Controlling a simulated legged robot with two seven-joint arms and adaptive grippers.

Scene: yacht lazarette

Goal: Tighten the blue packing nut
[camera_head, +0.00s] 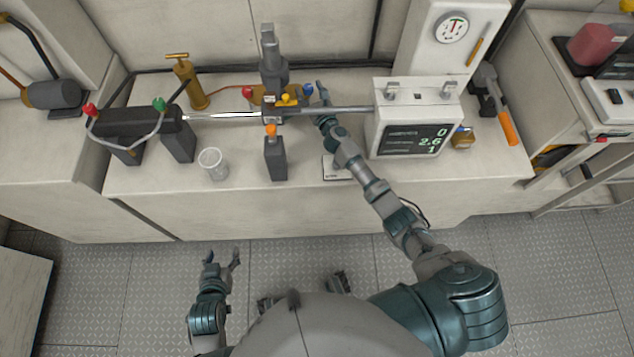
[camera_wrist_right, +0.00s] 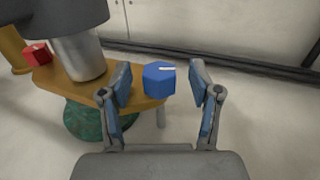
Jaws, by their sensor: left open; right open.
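The blue packing nut (camera_wrist_right: 159,79) is a small blue hexagonal piece with a white mark on top. It sits on the right end of a tan flange plate (camera_wrist_right: 150,99), and it also shows in the head view (camera_head: 308,89). My right gripper (camera_wrist_right: 164,88) is open, its fingers on either side of the nut with gaps visible; the right wrist view does not settle how far they are from it. In the head view the right gripper (camera_head: 322,97) is just right of the nut. My left gripper (camera_head: 221,257) is open and empty above the floor, in front of the bench.
A red nut (camera_wrist_right: 37,54) sits on the plate's other end beside a grey shaft (camera_wrist_right: 78,57). A horizontal rod (camera_head: 340,109) runs close to my right gripper. A display box (camera_head: 418,105) stands right; a clear cup (camera_head: 212,163) and brass pump (camera_head: 188,85) stand left.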

